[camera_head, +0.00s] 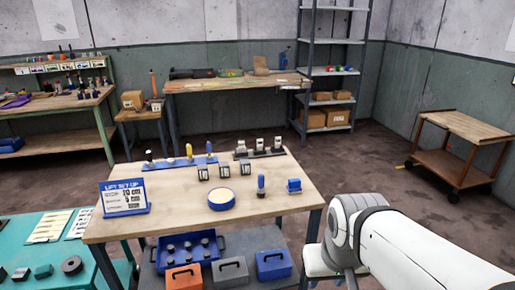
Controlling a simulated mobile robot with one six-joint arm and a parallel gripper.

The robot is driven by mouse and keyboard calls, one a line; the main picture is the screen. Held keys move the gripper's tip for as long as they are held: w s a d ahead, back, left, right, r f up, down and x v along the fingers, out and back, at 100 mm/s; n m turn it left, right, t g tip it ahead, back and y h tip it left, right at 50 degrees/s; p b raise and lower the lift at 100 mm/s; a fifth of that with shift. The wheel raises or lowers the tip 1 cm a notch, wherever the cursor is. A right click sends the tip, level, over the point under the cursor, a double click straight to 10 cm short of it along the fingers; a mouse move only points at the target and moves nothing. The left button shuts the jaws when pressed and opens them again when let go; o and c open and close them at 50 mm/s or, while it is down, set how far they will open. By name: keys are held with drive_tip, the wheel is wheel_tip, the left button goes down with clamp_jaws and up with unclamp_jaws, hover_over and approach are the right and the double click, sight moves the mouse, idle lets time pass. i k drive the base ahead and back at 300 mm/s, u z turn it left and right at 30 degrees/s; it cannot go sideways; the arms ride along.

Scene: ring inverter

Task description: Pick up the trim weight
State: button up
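No object in view is clearly marked as the trim weight, and I cannot tell which one it is. Small candidates stand on the wooden table (150,228): dark blocks with white labels (203,173), a small blue block (294,186) at the right, and a blue-handled upright piece (261,187). A round cream pad with a blue rim (221,197) lies at the middle. A black ring-like disc (72,265) lies on the teal bench at lower left. My white arm enters from the lower right, beside the table. My gripper is not visible.
A "LIFT SET UP" sign (125,197) stands at the table's left. Racks with upright pieces (259,150) line its back. Below it are a blue tray (185,250) and orange (185,277), grey and blue cases. A cart (455,150) stands right; open floor lies between.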

sight(245, 163)
drive_tip(key=u, duration=0.05)
drive_tip(key=i, duration=1.4)
drive_tip(key=u, duration=0.8)
drive_tip(key=k, duration=0.8)
drive_tip(key=u, duration=0.15)
drive_tip(key=i, duration=0.85)
drive_tip(key=z, duration=0.1)
